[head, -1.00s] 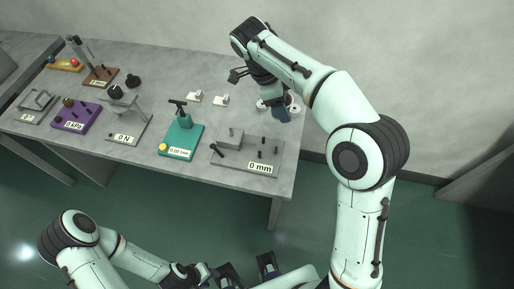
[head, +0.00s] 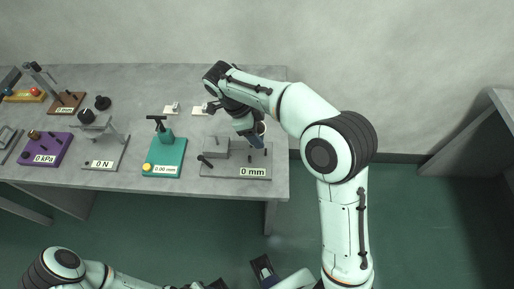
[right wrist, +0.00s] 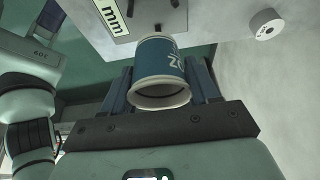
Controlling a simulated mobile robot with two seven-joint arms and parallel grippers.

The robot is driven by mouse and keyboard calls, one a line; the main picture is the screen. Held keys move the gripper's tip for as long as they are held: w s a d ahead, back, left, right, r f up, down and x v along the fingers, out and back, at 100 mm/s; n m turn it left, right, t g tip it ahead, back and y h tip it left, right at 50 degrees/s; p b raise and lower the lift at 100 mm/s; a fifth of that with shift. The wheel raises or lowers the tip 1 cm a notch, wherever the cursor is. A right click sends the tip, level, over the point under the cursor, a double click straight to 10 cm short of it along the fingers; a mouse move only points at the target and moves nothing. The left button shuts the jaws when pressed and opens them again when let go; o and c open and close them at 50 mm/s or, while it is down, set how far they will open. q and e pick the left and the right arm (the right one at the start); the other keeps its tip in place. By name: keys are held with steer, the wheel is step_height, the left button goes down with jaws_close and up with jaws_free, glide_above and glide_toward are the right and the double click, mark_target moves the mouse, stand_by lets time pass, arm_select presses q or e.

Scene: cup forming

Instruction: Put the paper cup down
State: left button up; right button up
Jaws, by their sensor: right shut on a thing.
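The paper cup (right wrist: 158,60) is dark blue with a pale rim and white lettering. In the right wrist view its open mouth faces the camera, between the fingers of my right gripper (right wrist: 160,85), which is shut on it. In the head view the right gripper (head: 255,138) is over the right end of the table, close to the grey "0 mm" fixture (head: 232,171), and mostly hides the cup. The fixture's label also shows just beyond the cup in the right wrist view (right wrist: 110,14). I cannot tell whether cup and fixture touch. My left arm is low at the bottom edge; its gripper's state is unclear.
The grey table (head: 130,80) also holds a teal device (head: 165,157), a "0 N" stand (head: 103,150), a purple "0 kPa" board (head: 45,150) and small white blocks (head: 172,107). A pale round piece (right wrist: 265,24) lies right of the cup in the wrist view.

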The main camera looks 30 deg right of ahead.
steer(key=shift+f+b, duration=0.3)
steer(key=shift+f, duration=3.7)
steer(key=shift+f, duration=0.2)
steer(key=o, duration=1)
steer(key=shift+r, duration=0.1)
steer(key=shift+r, duration=0.3)
steer(key=p+v, duration=0.1)
steer(key=v, duration=1)
steer(key=shift+r+p, duration=0.3)
steer(key=shift+p, duration=0.1)
